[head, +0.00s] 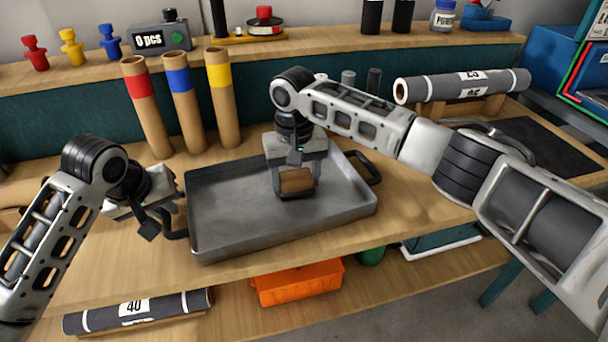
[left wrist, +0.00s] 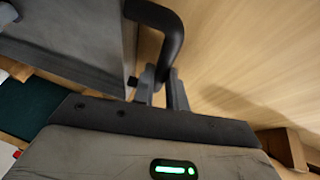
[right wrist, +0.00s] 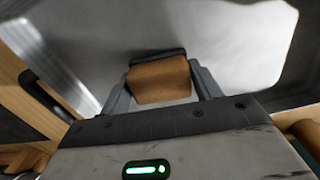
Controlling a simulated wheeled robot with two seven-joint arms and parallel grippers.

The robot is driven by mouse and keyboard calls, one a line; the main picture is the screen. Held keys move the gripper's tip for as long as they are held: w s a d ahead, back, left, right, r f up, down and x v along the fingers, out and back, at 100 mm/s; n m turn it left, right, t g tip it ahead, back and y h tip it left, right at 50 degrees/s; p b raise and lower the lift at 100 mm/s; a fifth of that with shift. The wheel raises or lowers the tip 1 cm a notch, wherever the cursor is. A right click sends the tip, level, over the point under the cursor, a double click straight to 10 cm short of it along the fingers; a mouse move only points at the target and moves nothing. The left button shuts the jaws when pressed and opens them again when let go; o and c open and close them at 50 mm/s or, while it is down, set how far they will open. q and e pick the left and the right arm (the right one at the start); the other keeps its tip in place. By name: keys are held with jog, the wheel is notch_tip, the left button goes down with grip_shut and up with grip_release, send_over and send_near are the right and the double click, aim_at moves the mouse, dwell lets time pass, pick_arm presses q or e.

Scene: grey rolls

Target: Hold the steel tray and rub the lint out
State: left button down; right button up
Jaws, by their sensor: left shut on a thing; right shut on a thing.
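The steel tray (head: 230,205) lies on the wooden bench in the head view, with a dark handle at each short end. My left gripper (head: 158,222) is shut on the tray's left handle, and the left wrist view shows the dark bent handle (left wrist: 172,42) between its fingers. My right gripper (head: 297,176) is over the right half of the tray, shut on a brown block (head: 296,182) with a dark underside. The right wrist view also shows the block (right wrist: 160,82) between the fingers, low over the tray floor. I cannot make out any lint on the grey floor.
Three cardboard tubes with red (head: 146,105), blue (head: 184,100) and yellow (head: 222,95) bands stand behind the tray. A grey roll (head: 462,86) rests on a wooden stand at the back right. An orange bin (head: 298,283) sits on the lower shelf.

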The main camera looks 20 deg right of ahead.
pick_arm(q)
jog(key=shift+r, duration=0.1)
pick_arm(e)
jog(key=shift+s+a, duration=0.15)
jog(key=shift+a, duration=0.8)
jog(key=shift+r, duration=4.15)
pick_arm(q)
jog(key=c, duration=1.3)
grip_release()
jog(key=shift+c, duration=0.2)
jog(key=v, duration=1.2)
